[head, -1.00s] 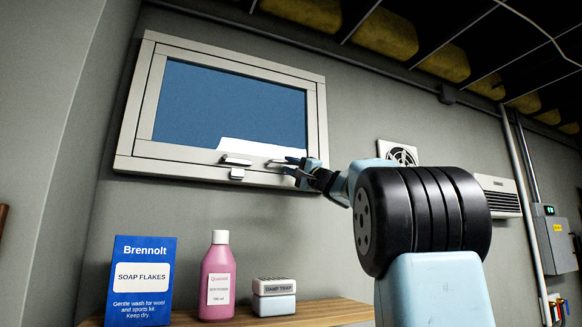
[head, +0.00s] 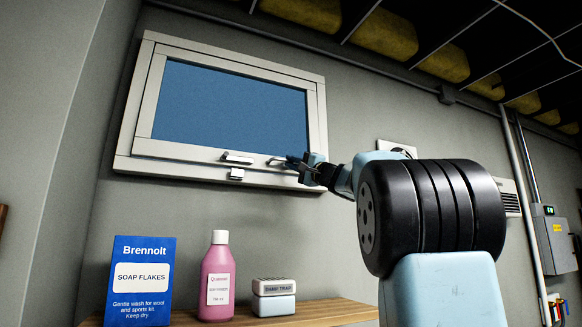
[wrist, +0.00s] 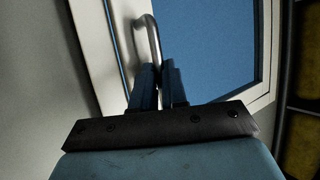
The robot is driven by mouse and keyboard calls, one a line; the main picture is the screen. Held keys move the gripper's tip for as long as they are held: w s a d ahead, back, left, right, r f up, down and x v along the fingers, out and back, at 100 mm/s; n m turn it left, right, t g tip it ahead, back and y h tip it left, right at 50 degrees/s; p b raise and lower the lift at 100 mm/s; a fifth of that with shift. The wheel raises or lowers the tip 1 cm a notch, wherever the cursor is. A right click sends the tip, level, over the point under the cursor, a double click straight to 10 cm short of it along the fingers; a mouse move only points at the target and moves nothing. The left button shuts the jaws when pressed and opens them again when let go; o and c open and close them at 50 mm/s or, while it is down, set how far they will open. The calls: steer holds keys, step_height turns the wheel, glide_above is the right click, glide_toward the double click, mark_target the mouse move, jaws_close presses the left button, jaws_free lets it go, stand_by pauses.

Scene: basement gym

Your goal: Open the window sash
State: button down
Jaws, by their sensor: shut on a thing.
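The window (head: 320,120) has a pale frame and a blue pane, high on the wall in the head view. Its sash (head: 180,150) looks flush with the frame. A metal bar handle (head: 276,161) is at the right of the sash's lower rail; its curved bar also shows in the wrist view (wrist: 152,38). My gripper (head: 292,160) is at this handle, its fingers (wrist: 158,70) shut on the bar. A second metal lever (head: 237,158) is left of it, with a small catch (head: 237,174) below. My fingers hide part of the handle.
A wooden shelf (head: 345,308) below the window bears a blue soap flakes box (head: 143,275), a pink bottle (head: 217,275) and a damp trap (head: 274,297). A wall vent (head: 396,148) is partly behind my arm. The wall between window and shelf is clear.

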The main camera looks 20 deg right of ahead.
steer(key=s+r+m+g+h, duration=0.1)
steer(key=s+r, duration=0.2)
steer(key=s, duration=0.4)
steer(key=s+r+m+g+h, duration=0.1)
steer(key=s+r, duration=0.2)
steer(key=s, duration=0.4)
steer(key=shift+s, duration=0.35)
steer(key=c, duration=1.2)
jaws_free()
steer(key=shift+o, duration=0.2)
steer(key=v, duration=1.3)
steer(key=shift+s+d, duration=0.25)
steer(key=shift+s, duration=0.05)
